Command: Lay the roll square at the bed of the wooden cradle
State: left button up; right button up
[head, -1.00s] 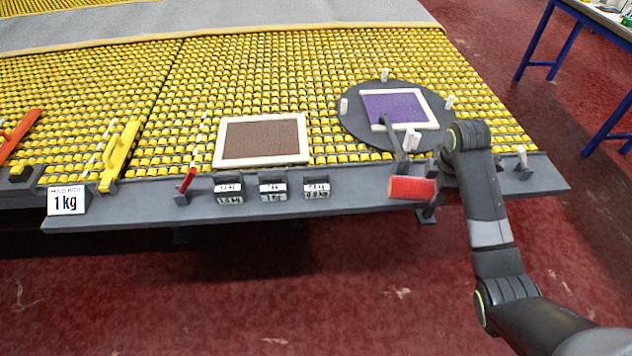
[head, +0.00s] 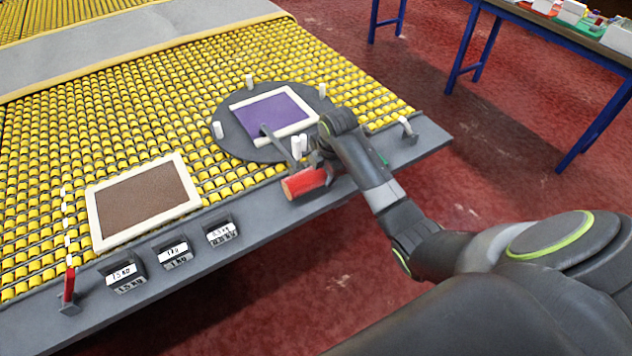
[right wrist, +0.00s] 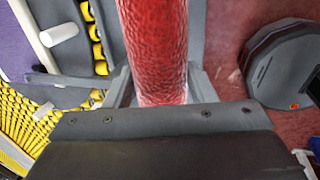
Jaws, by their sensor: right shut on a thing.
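A red roll (head: 303,183) with a pale tan end is at my right gripper (head: 318,166), by the grey front ledge below the round dark plate. In the right wrist view the roll (right wrist: 155,45) is a textured red cylinder running up the picture from the jaws. My right gripper is shut on it; the fingertips are mostly hidden. I cannot tell whether the roll touches the ledge. I cannot make out a wooden cradle in either view. My left gripper is out of view.
The round dark plate (head: 231,139) bears a purple, white-bordered mat (head: 275,112), with white pegs around it and a grey bar (head: 277,143). A brown mat (head: 142,198) lies on yellow rollers. Labelled weights (head: 173,255) sit on the ledge. A blue-legged table (head: 585,38) stands at the back right.

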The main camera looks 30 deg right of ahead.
aim_at(323, 183)
jog(key=shift+f, duration=0.9)
notch_tip(323, 183, down, 2)
jog(key=shift+f, duration=0.65)
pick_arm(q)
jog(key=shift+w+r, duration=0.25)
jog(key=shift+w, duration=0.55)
pick_arm(e)
jog(key=o, duration=1)
jog(key=shift+f, duration=0.15)
